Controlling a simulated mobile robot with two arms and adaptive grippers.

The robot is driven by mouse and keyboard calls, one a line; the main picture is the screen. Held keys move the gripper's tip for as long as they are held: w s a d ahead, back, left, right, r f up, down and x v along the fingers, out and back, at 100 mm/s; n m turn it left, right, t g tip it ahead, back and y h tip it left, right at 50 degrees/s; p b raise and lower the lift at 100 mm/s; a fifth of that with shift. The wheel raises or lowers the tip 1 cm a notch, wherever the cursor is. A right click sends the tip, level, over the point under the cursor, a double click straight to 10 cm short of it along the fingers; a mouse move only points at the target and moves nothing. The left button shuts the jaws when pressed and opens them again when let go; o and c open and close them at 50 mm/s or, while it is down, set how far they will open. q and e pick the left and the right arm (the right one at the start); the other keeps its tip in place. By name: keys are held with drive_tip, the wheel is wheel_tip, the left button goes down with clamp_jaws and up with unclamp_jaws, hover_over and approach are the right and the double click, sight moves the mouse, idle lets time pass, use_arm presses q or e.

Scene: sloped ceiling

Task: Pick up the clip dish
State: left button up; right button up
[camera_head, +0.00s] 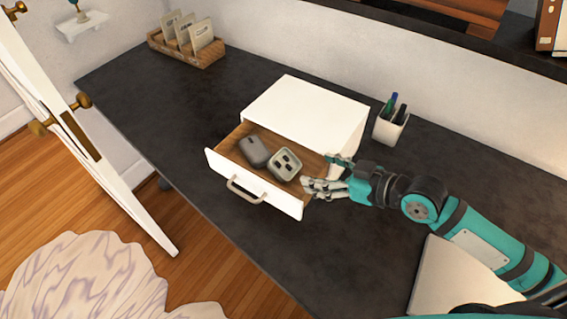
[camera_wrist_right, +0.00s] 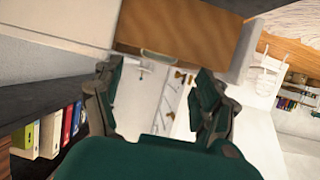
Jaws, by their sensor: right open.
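The clip dish (camera_head: 281,175) is a small pale green square dish with dark pieces in it. It sits in the open drawer (camera_head: 252,185) of a white cabinet, right of a dark grey rounded object (camera_head: 254,151). My right gripper (camera_head: 319,172) is open and empty at the drawer's right side, a little right of the dish and apart from it. In the right wrist view, the open fingers (camera_wrist_right: 154,82) face the brown drawer wood (camera_wrist_right: 180,30). A pale curved edge shows there between them; I cannot tell if it is the dish. My left gripper is not in view.
The white cabinet top (camera_head: 308,106) stands behind the drawer on the dark desk (camera_head: 130,93). A white pen cup (camera_head: 389,129) stands right of the cabinet. A wooden card holder (camera_head: 187,53) is at the far left. The desk left of the drawer is clear.

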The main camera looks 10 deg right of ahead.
sight(280, 161)
drive_tip(key=x, duration=0.2)
drive_tip(key=shift+w+a+f, duration=0.1)
drive_tip(key=shift+w+a, duration=0.15)
drive_tip(key=shift+a, duration=0.1)
drive_tip(key=p+x, duration=0.1)
drive_tip(key=x, duration=0.5)
drive_tip(key=shift+w+a+f, duration=0.1)
drive_tip(key=shift+f, duration=0.1)
drive_tip(key=shift+w+a+f, duration=0.1)
drive_tip(key=shift+w+a, duration=0.05)
drive_tip(key=shift+w, duration=0.05)
drive_tip(key=shift+s, duration=0.15)
drive_tip(key=c, duration=0.8)
drive_tip(key=shift+c, duration=0.5)
